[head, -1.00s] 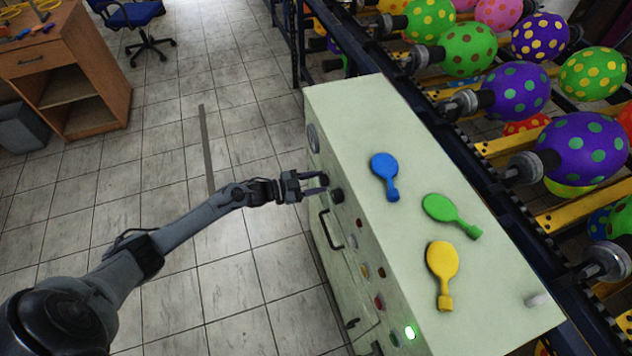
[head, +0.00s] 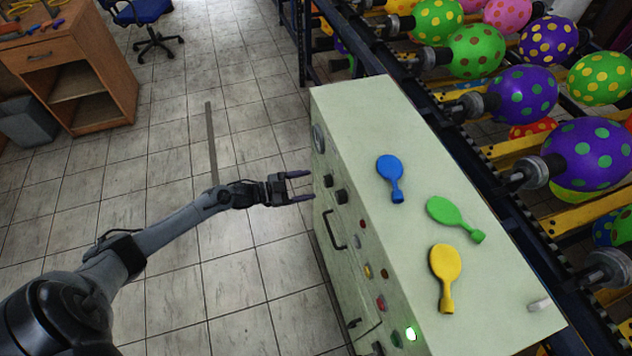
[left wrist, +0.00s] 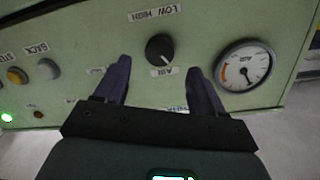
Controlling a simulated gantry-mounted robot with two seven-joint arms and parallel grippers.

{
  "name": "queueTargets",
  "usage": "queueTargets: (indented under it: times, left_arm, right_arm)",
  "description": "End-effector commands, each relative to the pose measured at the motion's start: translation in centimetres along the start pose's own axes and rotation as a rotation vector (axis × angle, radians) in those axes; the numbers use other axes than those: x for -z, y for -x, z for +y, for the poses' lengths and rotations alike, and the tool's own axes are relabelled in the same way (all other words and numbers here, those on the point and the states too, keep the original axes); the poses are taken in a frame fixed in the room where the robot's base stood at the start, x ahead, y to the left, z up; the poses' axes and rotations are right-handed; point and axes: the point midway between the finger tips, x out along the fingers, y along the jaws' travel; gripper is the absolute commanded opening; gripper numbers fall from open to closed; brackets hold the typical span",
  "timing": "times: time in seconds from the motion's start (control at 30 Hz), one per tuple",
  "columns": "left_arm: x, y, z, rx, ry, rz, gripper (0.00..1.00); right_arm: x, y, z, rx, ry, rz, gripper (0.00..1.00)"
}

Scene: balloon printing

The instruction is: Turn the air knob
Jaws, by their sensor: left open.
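The air knob (left wrist: 160,47) is a black round dial with a white mark, on the pale green panel between LOW/HIGH and AIR lettering that reads upside down in the left wrist view. In the head view it appears to be the upper dark knob (head: 328,181) on the cabinet's left face. My left gripper (head: 310,185) is open and empty, just in front of the panel and apart from it. In the left wrist view its two fingers (left wrist: 159,66) point at the panel, one to each side of the knob. My right gripper is out of view.
A second dark knob (head: 341,196) sits close by. A pressure gauge (left wrist: 244,66) is beside the air knob. The cabinet (head: 350,110) has a handle, buttons and a lit green light below. Blue (head: 390,178), green (head: 455,218) and yellow (head: 445,275) flat balloons lie on top.

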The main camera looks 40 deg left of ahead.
Motion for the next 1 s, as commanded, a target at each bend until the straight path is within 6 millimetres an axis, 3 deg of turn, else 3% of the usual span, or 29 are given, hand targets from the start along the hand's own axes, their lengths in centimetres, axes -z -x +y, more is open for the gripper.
queueTargets:
  times: [0.2, 0.4, 1.0]
  left_arm:
    - [0.0, 3.5, 0.1, -0.001, 0.000, -0.002, 0.69]
    - [0.0, 5.1, 0.0, 0.000, 0.000, 0.000, 0.69]
    - [-0.3, 5.7, 0.4, -0.003, 0.006, -0.007, 0.69]
  right_arm:
    - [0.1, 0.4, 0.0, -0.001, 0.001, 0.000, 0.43]
    - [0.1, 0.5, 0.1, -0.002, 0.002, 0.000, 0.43]
    - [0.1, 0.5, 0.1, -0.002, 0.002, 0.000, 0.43]
